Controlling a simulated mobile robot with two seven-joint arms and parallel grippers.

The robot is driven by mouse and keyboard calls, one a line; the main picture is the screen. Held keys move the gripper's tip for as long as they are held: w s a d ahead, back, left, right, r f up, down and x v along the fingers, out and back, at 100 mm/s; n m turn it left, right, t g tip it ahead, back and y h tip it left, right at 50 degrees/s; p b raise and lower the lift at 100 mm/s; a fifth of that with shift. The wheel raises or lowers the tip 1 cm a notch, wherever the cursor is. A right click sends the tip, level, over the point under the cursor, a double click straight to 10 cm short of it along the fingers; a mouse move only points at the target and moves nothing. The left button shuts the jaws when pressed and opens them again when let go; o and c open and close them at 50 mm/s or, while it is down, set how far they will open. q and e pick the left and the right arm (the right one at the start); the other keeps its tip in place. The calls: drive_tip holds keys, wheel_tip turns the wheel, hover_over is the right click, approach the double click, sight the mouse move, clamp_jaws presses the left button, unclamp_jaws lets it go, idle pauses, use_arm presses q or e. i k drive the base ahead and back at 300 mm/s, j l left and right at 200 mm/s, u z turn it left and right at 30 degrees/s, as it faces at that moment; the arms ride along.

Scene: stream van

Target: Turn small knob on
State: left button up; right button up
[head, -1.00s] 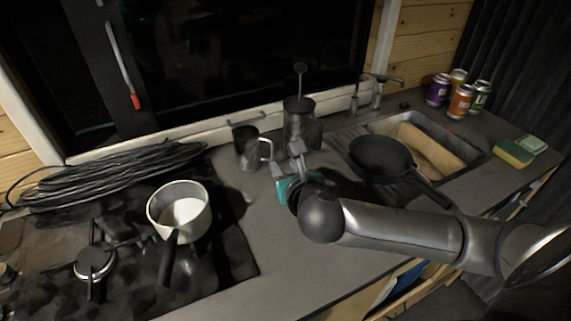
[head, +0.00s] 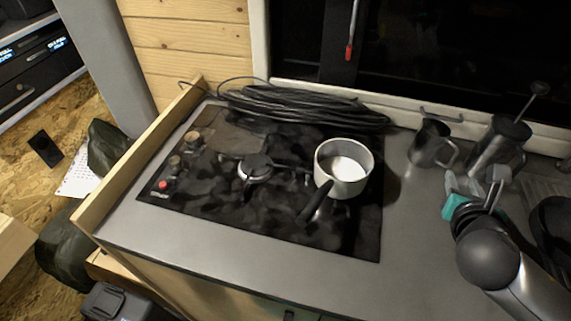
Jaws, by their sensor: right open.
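Two small brownish knobs sit at the left end of the black stove top (head: 225,205): a front knob (head: 175,161) and a back knob (head: 192,138). They are small in the picture, so I cannot tell which is smaller or how each is turned. My right gripper (head: 473,184) is open at the right, over the counter near the mugs. It is far from the knobs, with the pot between them. A teal piece shows at the gripper. My left gripper is not in view.
A red button (head: 163,185) lies near the knobs. A white pot (head: 343,168) stands on the stove right of a burner (head: 256,168), its handle toward the front. Coiled black cable (head: 300,105) lies behind. A mug (head: 432,143) and a press (head: 498,148) stand at right.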

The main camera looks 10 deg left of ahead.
sight(175, 162)
drive_tip(key=u, duration=1.3)
